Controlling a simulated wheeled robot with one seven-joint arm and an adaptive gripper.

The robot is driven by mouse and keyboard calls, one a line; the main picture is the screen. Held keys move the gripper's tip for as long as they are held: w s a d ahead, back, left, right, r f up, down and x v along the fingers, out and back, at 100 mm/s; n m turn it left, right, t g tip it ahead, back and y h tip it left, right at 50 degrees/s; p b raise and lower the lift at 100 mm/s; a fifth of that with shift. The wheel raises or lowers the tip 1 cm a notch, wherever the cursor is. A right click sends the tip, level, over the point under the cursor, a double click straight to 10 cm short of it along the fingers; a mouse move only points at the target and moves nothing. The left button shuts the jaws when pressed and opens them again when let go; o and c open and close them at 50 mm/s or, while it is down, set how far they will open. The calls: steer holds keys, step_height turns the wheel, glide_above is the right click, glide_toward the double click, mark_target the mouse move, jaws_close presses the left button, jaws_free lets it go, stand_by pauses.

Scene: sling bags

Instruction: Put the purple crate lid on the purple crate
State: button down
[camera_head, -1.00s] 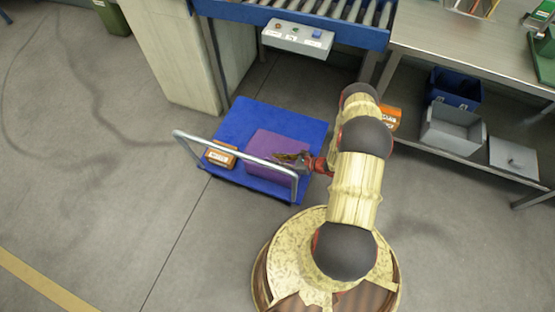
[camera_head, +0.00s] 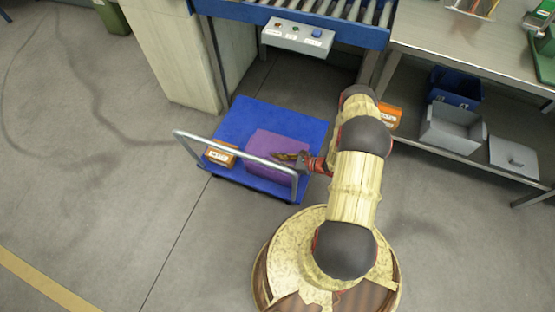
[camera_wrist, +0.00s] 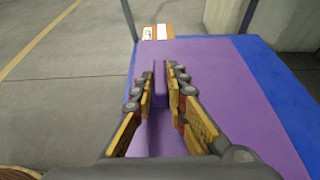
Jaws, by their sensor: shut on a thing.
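A purple surface, the purple crate lid (camera_wrist: 215,80), fills the middle of the wrist view. It also shows on the blue cart in the head view (camera_head: 270,148). My gripper (camera_wrist: 160,75) is shut on the lid's raised purple handle (camera_wrist: 159,90), which stands between the two fingers. In the head view my gripper (camera_head: 292,157) is over the right part of the purple shape. The purple crate cannot be told apart from the lid here; any crate below is hidden by it.
The blue platform cart (camera_head: 240,118) has a grey push rail (camera_head: 240,153) in front of the purple shape. An orange box (camera_head: 221,154) stands beside it on the left. A conveyor (camera_head: 300,40) is behind. Grey and blue bins (camera_head: 452,130) sit on a shelf at right.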

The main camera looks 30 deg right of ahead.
steer(key=shift+f, duration=0.1)
steer(key=c, duration=1.8)
jaws_free()
steer(key=shift+o, duration=0.6)
steer(key=v, duration=1.2)
